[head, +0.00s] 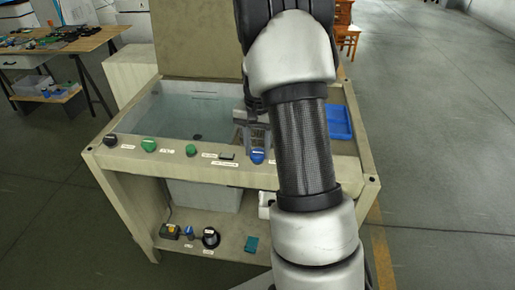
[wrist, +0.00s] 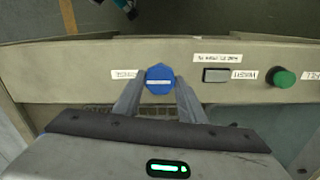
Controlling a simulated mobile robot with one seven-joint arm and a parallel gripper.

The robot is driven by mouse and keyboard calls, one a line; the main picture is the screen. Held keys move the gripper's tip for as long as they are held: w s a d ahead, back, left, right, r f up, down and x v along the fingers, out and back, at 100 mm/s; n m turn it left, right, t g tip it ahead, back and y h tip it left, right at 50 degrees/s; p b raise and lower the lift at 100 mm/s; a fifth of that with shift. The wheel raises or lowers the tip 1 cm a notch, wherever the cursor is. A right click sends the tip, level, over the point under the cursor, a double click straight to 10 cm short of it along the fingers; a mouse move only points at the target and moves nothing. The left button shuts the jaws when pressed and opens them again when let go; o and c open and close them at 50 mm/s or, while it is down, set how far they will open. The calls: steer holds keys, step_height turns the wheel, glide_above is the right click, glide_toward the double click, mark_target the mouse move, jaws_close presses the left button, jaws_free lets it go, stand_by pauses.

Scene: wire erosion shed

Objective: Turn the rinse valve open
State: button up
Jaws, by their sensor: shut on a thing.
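A blue round knob (wrist: 159,79) with a pale bar across its face sits on the front rail of the beige wash bench. It shows in the head view (head: 257,157) near the right end of the control row. A small white label (wrist: 124,74) is beside it, too small to read surely. My gripper (wrist: 160,88) is shut on the blue knob, one grey finger on each side. The bar lies roughly along the rail in the wrist view. In the head view my arm hides part of the gripper and the rail to the right.
A grey rectangular button (wrist: 216,75) and a green knob (wrist: 284,78) sit along the rail. More knobs (head: 148,145) are further left in the head view. The bench has a water basin (head: 180,112), a blue tray (head: 338,122) and a lower shelf (head: 175,247) with small items.

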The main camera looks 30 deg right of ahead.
steer(key=shift+n, duration=0.3)
steer(key=n, duration=0.3)
steer(key=shift+n, duration=0.4)
steer(key=n, duration=0.4)
steer(key=shift+n+p, duration=0.3)
steer(key=shift+p, duration=0.05)
steer(key=n+p, duration=0.1)
steer(key=n, duration=0.3)
steer(key=shift+r, duration=0.1)
steer(key=shift+w+n+p, duration=0.1)
steer(key=shift+n+p, duration=0.4)
steer(key=shift+n, duration=2)
steer(key=o, duration=1.1)
steer(key=shift+c, duration=0.2)
